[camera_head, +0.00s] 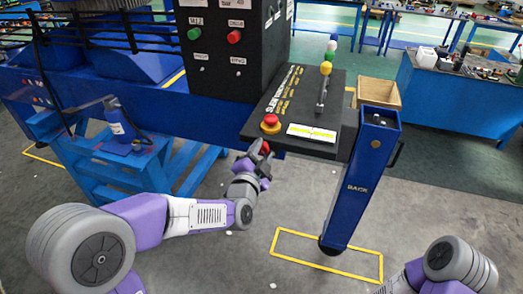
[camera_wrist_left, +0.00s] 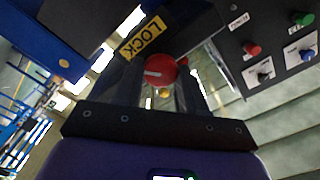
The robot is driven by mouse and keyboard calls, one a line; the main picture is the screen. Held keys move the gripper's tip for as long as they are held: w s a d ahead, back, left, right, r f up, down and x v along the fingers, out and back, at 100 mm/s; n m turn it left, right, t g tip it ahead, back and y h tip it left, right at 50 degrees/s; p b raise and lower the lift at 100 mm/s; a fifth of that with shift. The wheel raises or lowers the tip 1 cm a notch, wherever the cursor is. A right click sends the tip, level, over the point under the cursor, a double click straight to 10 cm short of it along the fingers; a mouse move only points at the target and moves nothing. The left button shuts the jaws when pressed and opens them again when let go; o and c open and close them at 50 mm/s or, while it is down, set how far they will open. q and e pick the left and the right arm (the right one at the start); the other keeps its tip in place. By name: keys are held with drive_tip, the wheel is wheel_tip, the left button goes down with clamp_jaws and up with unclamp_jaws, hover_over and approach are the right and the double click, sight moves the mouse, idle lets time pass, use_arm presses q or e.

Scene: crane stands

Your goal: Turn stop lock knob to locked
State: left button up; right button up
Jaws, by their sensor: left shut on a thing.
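The red stop lock knob (camera_wrist_left: 161,70) sits between the two dark fingers of my left gripper (camera_wrist_left: 163,88) in the left wrist view. A white pointer mark on its face runs roughly sideways, towards the left of the picture. A yellow LOCK label (camera_wrist_left: 142,38) is above and left of the knob, apart from it. In the head view my left gripper (camera_head: 259,151) is at the front edge of the sloped black panel, shut on the knob, which shows as a small red patch (camera_head: 265,147). My right gripper is out of view; only part of that arm shows at bottom right.
A red mushroom button (camera_head: 270,122) on a yellow base stands on the black panel (camera_head: 318,103), just above my left gripper. A lever (camera_head: 323,90) rises there too. A blue post (camera_head: 360,180) stands to the right. The floor in front is clear.

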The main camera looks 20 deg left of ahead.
use_arm(q)
drive_tip(key=m+p, duration=0.1)
drive_tip(key=m, duration=0.3)
drive_tip(key=shift+m, duration=0.3)
drive_tip(key=shift+f+m+p, duration=0.1)
drive_tip(key=shift+m+p, duration=0.3)
drive_tip(key=shift+m, duration=1.2)
drive_tip(key=o, duration=1)
drive_tip(key=shift+s, duration=0.1)
